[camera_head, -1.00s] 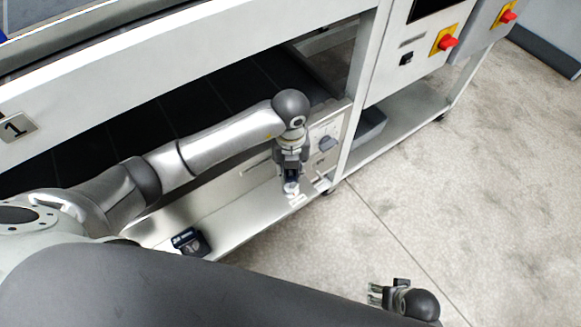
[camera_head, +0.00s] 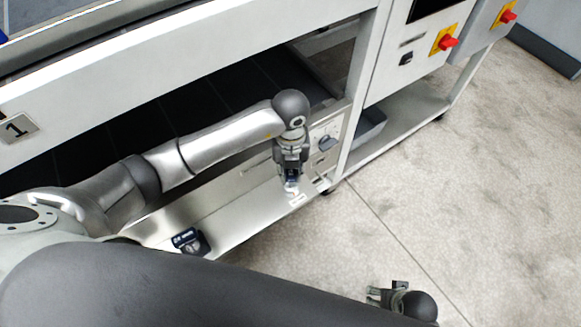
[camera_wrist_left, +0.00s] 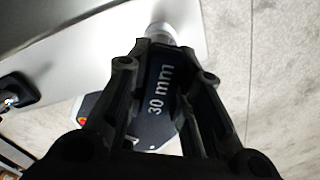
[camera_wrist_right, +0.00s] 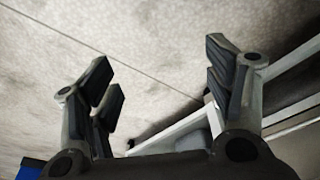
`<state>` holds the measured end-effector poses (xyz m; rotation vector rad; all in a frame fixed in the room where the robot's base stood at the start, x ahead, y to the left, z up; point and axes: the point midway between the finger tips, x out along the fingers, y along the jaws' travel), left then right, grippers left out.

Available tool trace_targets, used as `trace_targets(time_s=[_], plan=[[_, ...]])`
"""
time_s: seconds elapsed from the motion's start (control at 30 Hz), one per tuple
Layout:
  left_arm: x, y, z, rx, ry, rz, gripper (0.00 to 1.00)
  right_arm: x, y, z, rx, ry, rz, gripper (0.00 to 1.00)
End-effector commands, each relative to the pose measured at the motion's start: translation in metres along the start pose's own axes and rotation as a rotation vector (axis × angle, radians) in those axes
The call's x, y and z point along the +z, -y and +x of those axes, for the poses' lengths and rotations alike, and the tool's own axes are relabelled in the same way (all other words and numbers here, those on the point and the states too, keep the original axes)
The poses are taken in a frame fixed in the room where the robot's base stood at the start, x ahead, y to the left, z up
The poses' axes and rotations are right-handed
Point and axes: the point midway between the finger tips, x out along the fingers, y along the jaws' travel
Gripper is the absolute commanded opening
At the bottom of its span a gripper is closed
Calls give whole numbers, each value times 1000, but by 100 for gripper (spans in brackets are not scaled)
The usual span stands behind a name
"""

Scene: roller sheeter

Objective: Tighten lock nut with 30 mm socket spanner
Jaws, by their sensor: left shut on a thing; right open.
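My left gripper (camera_head: 291,176) is shut on the dark handle of the 30 mm socket spanner (camera_wrist_left: 160,88), low in front of the machine's lower shelf. The label "30 mm" shows between the fingers in the left wrist view, and the bright round socket end (camera_wrist_left: 161,32) points away from the wrist. In the head view the spanner is mostly hidden by the gripper. I cannot make out the lock nut or whether the socket touches it. My right gripper (camera_head: 373,296) is open and empty above the floor; its spread fingers (camera_wrist_right: 165,90) show in the right wrist view.
A dark tool with a blue label (camera_head: 189,241) lies on the pale lower shelf (camera_head: 228,218). A panel with a grey knob (camera_head: 326,143) is behind the left gripper. A machine leg (camera_head: 352,120) stands just right of it. The floor (camera_head: 470,200) at right is clear.

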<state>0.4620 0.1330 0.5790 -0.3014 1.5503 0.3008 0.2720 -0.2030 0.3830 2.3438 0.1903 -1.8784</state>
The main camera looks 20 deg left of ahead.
Motion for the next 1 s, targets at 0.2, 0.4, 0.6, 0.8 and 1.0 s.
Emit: trace_targets(time_s=[0.2, 0.4, 0.6, 0.8, 1.0], plan=[[0, 0, 0, -1, 1, 0, 0, -3, 0, 0, 0, -6, 0, 75], [0, 0, 0, -1, 1, 0, 0, -10, -1, -2, 1, -18, -1, 75], [0, 0, -1, 0, 1, 0, 0, -12, -1, -2, 1, -27, -1, 75], [0, 0, 0, -1, 1, 1, 0, -1, 0, 7, 1, -4, -1, 75], [0, 0, 0, -1, 1, 0, 0, 0, 0, 7, 0, -2, -1, 75]])
